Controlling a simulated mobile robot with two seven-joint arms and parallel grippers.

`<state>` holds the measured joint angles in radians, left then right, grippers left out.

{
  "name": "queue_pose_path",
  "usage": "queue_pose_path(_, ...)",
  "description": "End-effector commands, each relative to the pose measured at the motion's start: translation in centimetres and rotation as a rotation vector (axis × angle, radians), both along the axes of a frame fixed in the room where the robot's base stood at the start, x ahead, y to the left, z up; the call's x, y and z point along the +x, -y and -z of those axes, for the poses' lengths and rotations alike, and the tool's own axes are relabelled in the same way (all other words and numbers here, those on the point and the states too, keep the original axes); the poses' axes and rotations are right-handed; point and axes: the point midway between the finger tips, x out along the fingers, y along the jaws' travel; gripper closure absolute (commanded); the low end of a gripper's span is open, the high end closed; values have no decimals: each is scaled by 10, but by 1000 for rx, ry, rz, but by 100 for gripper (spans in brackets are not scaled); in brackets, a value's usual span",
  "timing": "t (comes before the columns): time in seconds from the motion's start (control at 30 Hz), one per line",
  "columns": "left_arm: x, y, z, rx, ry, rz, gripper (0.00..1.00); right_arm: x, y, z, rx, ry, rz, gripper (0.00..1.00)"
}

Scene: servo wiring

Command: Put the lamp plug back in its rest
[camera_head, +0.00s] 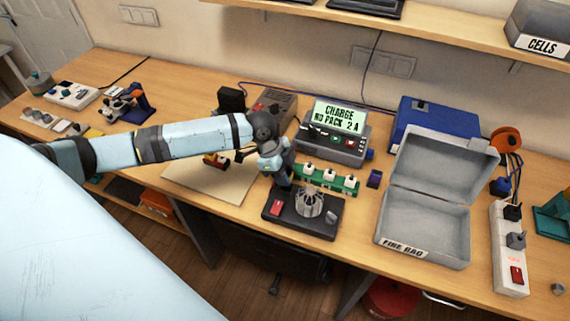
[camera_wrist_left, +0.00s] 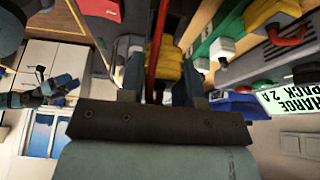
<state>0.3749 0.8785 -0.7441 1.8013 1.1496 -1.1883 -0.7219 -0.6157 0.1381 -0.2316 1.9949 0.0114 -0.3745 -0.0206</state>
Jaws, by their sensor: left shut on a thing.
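My left gripper (camera_head: 284,182) is shut just behind the left part of the black base (camera_head: 291,225), close to the left end of the green board (camera_head: 348,185). In the left wrist view its fingers (camera_wrist_left: 160,82) close on a yellow piece (camera_wrist_left: 167,68), which I take for the lamp plug. A red lead (camera_wrist_left: 158,30) runs up past it. In the head view the hand hides the plug. I cannot make out its rest. A light blue and dark form (camera_wrist_left: 45,92) in the left wrist view looks like my right arm; its fingers are unclear.
A charger (camera_head: 333,135) stands behind the green board. The base carries a grey finned piece (camera_head: 309,203) and a red switch (camera_head: 276,207). An open grey box (camera_head: 425,235) and a power strip (camera_head: 511,260) stand to the right. A pale mat (camera_head: 205,187) lies left.

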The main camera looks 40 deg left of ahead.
Motion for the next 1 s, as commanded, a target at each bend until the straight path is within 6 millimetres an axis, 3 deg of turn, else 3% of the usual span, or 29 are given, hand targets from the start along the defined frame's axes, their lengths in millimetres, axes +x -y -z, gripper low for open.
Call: queue_pose_path(1.0,0,0,19,0,0,0,92,-1,0,12,-2,-6,0,30)
